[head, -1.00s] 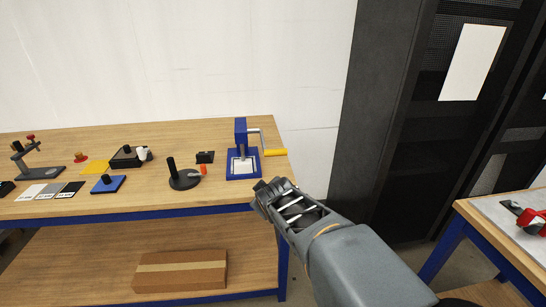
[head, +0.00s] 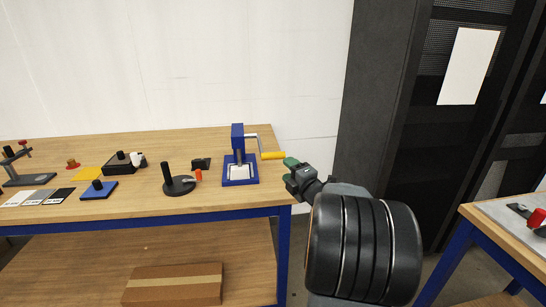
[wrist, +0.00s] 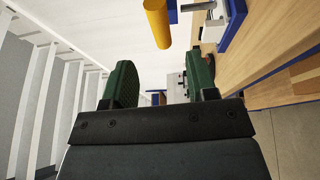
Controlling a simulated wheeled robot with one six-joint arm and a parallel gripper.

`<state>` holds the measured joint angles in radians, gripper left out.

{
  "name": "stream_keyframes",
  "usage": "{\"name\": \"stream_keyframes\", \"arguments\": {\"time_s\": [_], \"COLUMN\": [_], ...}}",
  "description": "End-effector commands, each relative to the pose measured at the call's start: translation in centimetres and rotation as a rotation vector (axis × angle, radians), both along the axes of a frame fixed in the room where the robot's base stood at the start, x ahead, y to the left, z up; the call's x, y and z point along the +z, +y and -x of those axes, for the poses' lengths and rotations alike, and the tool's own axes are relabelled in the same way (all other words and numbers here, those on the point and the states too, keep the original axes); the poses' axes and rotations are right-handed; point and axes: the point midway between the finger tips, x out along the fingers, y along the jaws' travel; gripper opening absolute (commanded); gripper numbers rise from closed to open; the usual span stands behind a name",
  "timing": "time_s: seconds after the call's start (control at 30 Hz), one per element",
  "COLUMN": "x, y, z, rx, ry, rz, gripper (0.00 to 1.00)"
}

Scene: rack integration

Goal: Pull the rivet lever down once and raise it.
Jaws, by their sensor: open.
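The rivet press (head: 239,158) is blue and stands upright near the right end of the workbench. Its lever is a grey crank with a yellow handle (head: 273,155) that sticks out to the right at about mid height. The yellow handle also shows at the top of the wrist view (wrist: 157,22), beyond the fingertips. My gripper (head: 291,165) is just right of the handle's end in the head view, apart from it. In the wrist view its two green-padded fingers (wrist: 157,82) are spread with nothing between them.
A dark rack cabinet (head: 385,130) stands to the right. A second table (head: 500,225) is at the lower right.

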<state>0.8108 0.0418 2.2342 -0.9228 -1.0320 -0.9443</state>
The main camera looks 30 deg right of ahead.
Motion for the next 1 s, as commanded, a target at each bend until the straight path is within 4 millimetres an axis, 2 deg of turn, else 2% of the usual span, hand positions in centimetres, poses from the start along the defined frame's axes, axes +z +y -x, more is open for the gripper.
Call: {"name": "stream_keyframes", "arguments": {"time_s": [0.2,0.5,0.7,1.0], "x": [0.3,0.6,0.6,0.6], "y": [-0.1,-0.4,-0.5,-0.5], "z": [-4.4,-8.6,-9.7,-9.9], "rx": [0.003,0.0,-0.001,-0.002], "ry": [0.001,0.001,0.002,0.001], "rz": [-0.002,-0.002,-0.002,-0.002], "gripper": [0.53,0.53,0.53,0.53]}}
